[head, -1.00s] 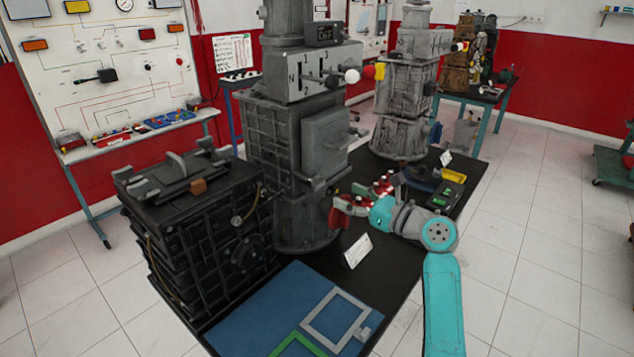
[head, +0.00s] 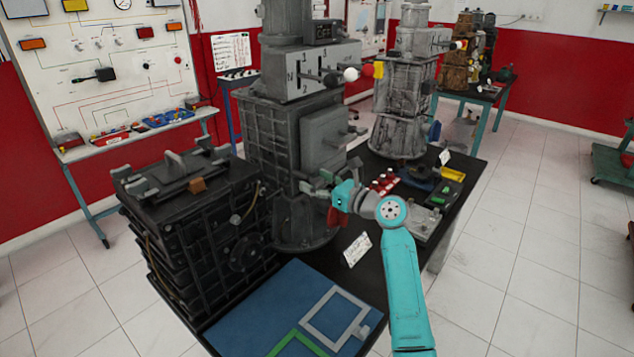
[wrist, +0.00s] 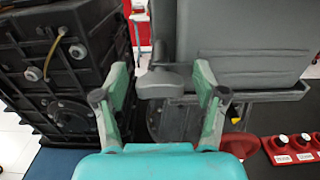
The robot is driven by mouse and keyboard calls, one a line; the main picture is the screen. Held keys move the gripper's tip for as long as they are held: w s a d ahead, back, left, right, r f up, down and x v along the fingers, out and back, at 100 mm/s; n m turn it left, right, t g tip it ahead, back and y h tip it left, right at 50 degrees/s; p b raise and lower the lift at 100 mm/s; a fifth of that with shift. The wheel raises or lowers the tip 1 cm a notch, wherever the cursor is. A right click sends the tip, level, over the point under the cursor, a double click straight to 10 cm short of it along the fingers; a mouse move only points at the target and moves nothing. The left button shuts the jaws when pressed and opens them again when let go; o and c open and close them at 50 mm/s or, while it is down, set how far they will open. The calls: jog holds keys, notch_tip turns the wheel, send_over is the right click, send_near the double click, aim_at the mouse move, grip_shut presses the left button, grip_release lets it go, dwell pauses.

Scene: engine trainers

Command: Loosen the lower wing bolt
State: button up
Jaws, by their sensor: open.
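The grey machine column (head: 270,140) carries a grey side cover (head: 325,138). In the wrist view, the lower wing bolt (wrist: 165,82), a dark grey winged piece, sits at the cover's lower left edge. My gripper (wrist: 162,84) is open, with one finger on each side of the bolt; I cannot tell whether either finger touches it. In the head view, my gripper (head: 314,185) is at the column just below the cover, and its fingers mostly hide the lower bolt. Another wing bolt (head: 356,131) sticks out higher, at the cover's right.
A black ribbed block (head: 195,235) stands left of the column. A red part (wrist: 238,144) is low at right, beside a red strip with white-topped knobs (wrist: 292,148). A white card (head: 357,249) and a blue mat (head: 280,300) lie at the front.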

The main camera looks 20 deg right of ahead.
jog(key=c, duration=1.2)
jog(key=shift+o, duration=0.2)
jog(key=shift+n, duration=0.3)
jog(key=n, duration=0.3)
jog(key=shift+s+a, duration=0.1)
jog(key=n, duration=0.9)
jog(key=shift+a+n, duration=0.1)
jog(key=shift+n, duration=2)
